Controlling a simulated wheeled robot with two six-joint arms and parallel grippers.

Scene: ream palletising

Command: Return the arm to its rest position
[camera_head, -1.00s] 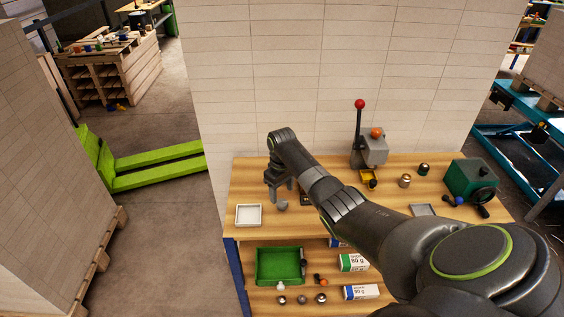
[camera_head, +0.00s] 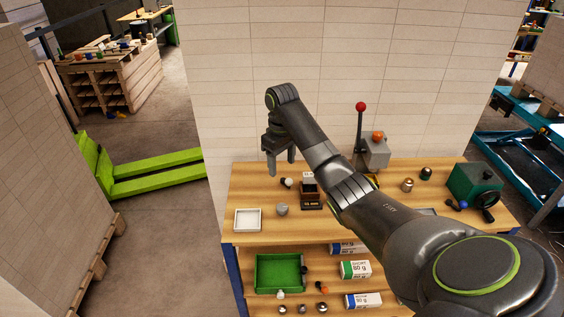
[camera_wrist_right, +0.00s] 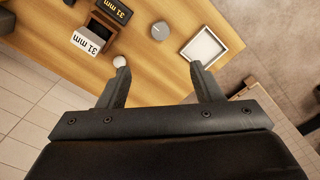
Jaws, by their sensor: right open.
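My right gripper (camera_head: 279,170) is open and empty, raised above the back left part of the wooden bench top (camera_head: 258,192). Its two fingers also show apart in the right wrist view (camera_wrist_right: 158,80), with nothing between them. My right arm reaches in from the lower right of the head view, across the bench. My left gripper is not in view.
Below the gripper are a white tray (camera_head: 248,220), a grey knob-like piece (camera_head: 282,210) and a dark box marked 31 mm (camera_head: 311,198). A lever press (camera_head: 374,153) and green machine (camera_head: 474,184) stand right. A green bin (camera_head: 280,273) and paper reams (camera_head: 355,269) lie below.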

